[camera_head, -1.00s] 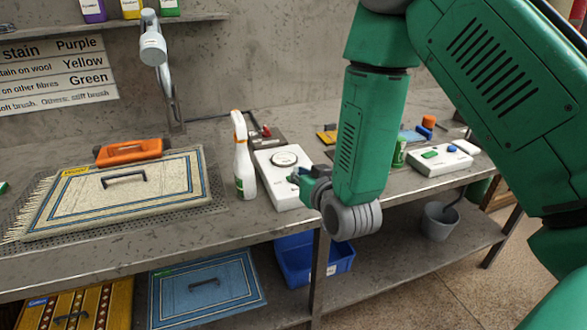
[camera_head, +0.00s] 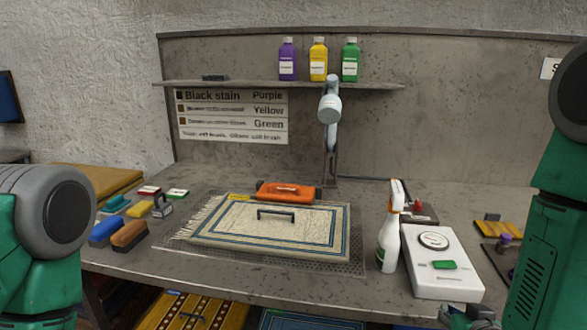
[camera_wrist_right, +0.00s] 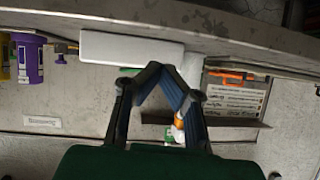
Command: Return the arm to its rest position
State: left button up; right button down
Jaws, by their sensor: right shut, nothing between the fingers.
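My right arm (camera_head: 545,240) comes in at the right edge of the head view. Its gripper (camera_head: 468,317) shows only in part at the bottom edge, in front of the white device and apart from it as far as I can tell. In the right wrist view my right gripper (camera_wrist_right: 165,72) has its fingers meeting at the tips, with nothing held. My left arm (camera_head: 45,235) shows at the left edge as a grey joint and green links. Its gripper is out of view.
A small rug (camera_head: 225,235) with a handle lies on the bench mat. A white spray bottle (camera_head: 388,245) and a white device (camera_head: 440,277) stand to its right. Brushes (camera_head: 129,235) lie at left. A lamp (camera_head: 329,105) hangs at the back below bottles (camera_head: 318,60) on a shelf.

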jog(key=s+a+f+n+g+y, duration=0.1)
jog(key=s+f+g, duration=0.4)
jog(key=s+f, duration=0.5)
jog(key=s+a+f+n+g+y+b, duration=0.1)
jog(key=s+f+g, duration=0.5)
jog(key=s, duration=1.1)
notch_tip(320, 180, down, 4)
jog(key=shift+a+f+n+g, duration=0.25)
jog(key=shift+a+n, duration=0.35)
jog(key=shift+a, duration=0.6)
